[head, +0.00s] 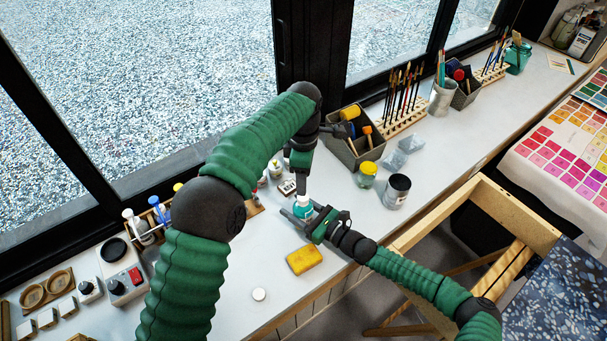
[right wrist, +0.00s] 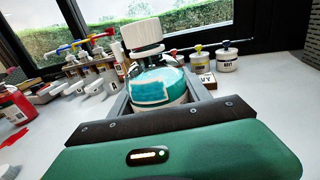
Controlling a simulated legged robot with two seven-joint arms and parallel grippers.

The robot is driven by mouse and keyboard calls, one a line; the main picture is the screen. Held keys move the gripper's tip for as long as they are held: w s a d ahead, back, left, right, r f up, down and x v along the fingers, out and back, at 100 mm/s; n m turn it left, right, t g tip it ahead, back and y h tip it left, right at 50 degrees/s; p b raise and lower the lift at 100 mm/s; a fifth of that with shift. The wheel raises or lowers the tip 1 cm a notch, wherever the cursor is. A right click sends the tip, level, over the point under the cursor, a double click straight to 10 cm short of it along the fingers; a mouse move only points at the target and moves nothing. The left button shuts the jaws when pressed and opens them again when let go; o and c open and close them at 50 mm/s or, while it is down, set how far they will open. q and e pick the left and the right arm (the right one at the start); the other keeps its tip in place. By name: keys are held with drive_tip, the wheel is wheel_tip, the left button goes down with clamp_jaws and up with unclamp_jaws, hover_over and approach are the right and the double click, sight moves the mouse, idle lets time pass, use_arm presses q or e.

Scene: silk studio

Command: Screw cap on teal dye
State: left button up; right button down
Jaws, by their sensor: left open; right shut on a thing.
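The teal dye bottle (head: 303,212) stands upright between the fingers of my right gripper (head: 306,214), which is shut on its body. My left gripper (head: 300,184) is open, pointing down just above and behind the bottle. Its fingers are small and partly dark against the scene.
A yellow sponge (head: 304,259) and a small white disc (head: 259,294) lie toward the front edge. A yellow-lidded jar (head: 366,174), a metal can (head: 397,191) and a grey bin (head: 356,150) stand to the right. Small dye bottles (right wrist: 228,60) stand behind. The counter's front middle is mostly clear.

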sight(303, 211)
use_arm(q)
wheel_tip(303, 211, down, 7)
drive_tip(key=shift+f, duration=0.1)
idle(0.3)
